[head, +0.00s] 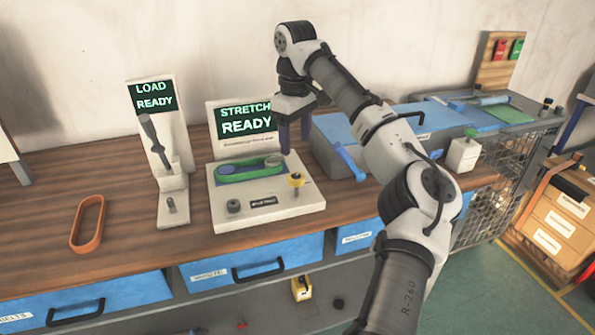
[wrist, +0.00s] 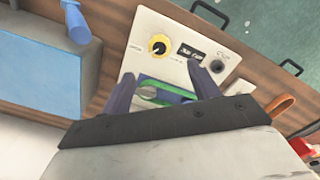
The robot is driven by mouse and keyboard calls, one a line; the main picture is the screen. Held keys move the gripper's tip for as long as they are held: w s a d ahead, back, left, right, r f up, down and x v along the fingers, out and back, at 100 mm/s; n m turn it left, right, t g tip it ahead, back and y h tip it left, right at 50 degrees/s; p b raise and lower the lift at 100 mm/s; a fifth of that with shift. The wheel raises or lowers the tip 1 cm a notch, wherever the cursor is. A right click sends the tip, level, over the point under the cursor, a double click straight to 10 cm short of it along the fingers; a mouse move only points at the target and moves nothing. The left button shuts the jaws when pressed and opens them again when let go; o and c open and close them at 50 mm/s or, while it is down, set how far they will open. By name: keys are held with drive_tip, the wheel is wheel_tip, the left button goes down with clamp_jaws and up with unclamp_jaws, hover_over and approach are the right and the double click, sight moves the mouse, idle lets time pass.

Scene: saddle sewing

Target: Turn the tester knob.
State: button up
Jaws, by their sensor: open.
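The stretch tester (head: 264,206) is a pale box on the wooden bench with a screen (head: 247,120) reading "STRETCH READY". A green belt (head: 249,169) lies around the holders on the tester's top. My gripper (head: 294,138) is above the back right of the tester, apart from the knob. In the wrist view my gripper (wrist: 163,85) is open, its two dark fingers framing the green belt, with the knob beyond them.
A load tester (head: 158,145) reading "LOAD READY" stands to the left, and an orange belt (head: 87,224) lies on the bench. A grey and blue machine with a blue handle (head: 350,163) is close on the right. The front bench between the testers and drawers is narrow.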

sight(296, 176)
wheel_tip(296, 176, down, 10)
drive_tip(key=shift+p, duration=0.55)
